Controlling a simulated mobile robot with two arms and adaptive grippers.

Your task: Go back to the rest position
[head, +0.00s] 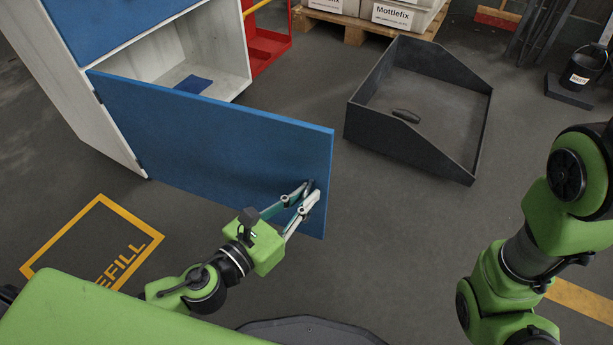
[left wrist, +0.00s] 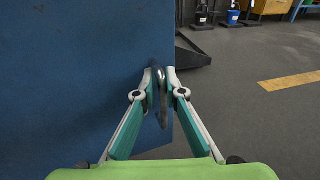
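My left gripper (head: 306,190) is at the free edge of the blue cabinet door (head: 210,135), which stands swung open. In the left wrist view its two fingers (left wrist: 161,80) close in on either side of the grey door handle (left wrist: 162,98) and appear to grip it. The handle is mostly hidden by the fingers in the head view. My right arm is at the right of the head view, and its gripper is out of the picture.
The white cabinet (head: 100,120) is open, with a small blue item (head: 194,85) inside. A dark open-fronted bin (head: 465,135) holding a small dark object (head: 407,115) stands right of the door. A pallet (head: 355,30) with boxes and a black bucket (head: 583,70) are farther back. Floor between is clear.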

